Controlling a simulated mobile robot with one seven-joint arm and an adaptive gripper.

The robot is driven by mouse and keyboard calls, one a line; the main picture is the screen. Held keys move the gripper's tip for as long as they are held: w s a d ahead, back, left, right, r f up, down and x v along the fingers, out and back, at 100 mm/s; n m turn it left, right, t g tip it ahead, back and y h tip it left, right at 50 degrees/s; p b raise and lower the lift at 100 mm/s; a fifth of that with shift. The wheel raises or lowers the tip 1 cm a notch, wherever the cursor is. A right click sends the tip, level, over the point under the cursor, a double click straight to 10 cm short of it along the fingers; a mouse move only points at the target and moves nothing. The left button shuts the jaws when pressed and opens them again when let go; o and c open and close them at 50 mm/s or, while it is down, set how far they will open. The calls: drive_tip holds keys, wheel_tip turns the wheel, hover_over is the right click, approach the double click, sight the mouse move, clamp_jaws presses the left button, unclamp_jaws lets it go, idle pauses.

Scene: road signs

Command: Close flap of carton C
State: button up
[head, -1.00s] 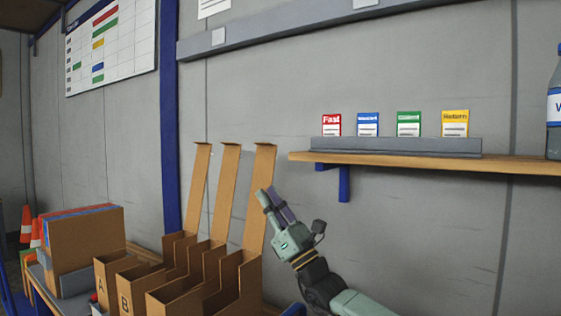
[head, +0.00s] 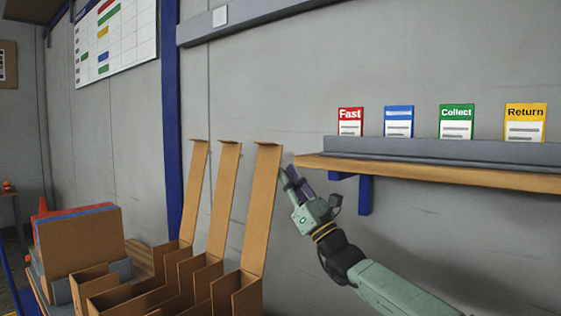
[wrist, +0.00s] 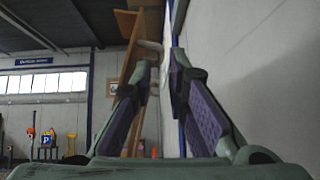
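Three brown cartons stand in a row in the head view, each with a tall flap standing up. The rightmost one, which I take as carton C (head: 238,293), has its flap (head: 262,205) raised and leaning slightly right; its letter is not visible. My gripper (head: 288,176) is just right of the upper part of this flap. In the wrist view my gripper's fingers (wrist: 162,65) are apart with nothing between them. A brown flap (wrist: 131,50) shows there beyond the left finger, partly hidden by it. Whether they touch is not clear.
A wooden wall shelf (head: 430,173) with several coloured cards is right of my gripper, its left end close to the fingers. The other raised flaps (head: 222,200) stand to the left. A large box (head: 80,247) sits at far left. The grey wall is behind.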

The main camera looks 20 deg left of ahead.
sight(279, 166)
drive_tip(key=shift+p+x, duration=0.45)
drive_tip(key=shift+x, duration=1.45)
drive_tip(key=shift+c, duration=0.5)
clamp_jaws()
